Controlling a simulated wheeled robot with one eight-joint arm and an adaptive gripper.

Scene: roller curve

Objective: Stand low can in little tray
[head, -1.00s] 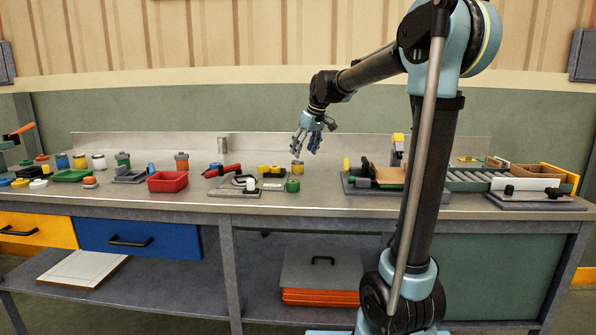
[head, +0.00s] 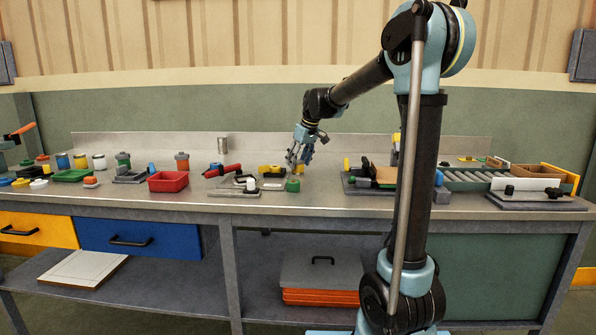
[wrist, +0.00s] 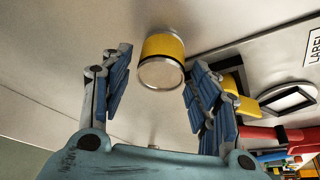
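The low can (wrist: 163,48) is yellow with bare metal ends and stands on the bench. In the wrist view it is between and a little beyond the fingertips of my gripper (wrist: 158,72), with a gap on each side. My gripper is open and empty. Two small trays lie to the left: a red one (head: 168,184) and a flatter green one (head: 73,175). I cannot tell which is the little tray.
A green cylinder (head: 293,185) stands just in front of my gripper. A grey plate with small parts (head: 235,192) and a red-handled tool (head: 222,171) lie to its left. A fixture board (head: 370,187) is to the right.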

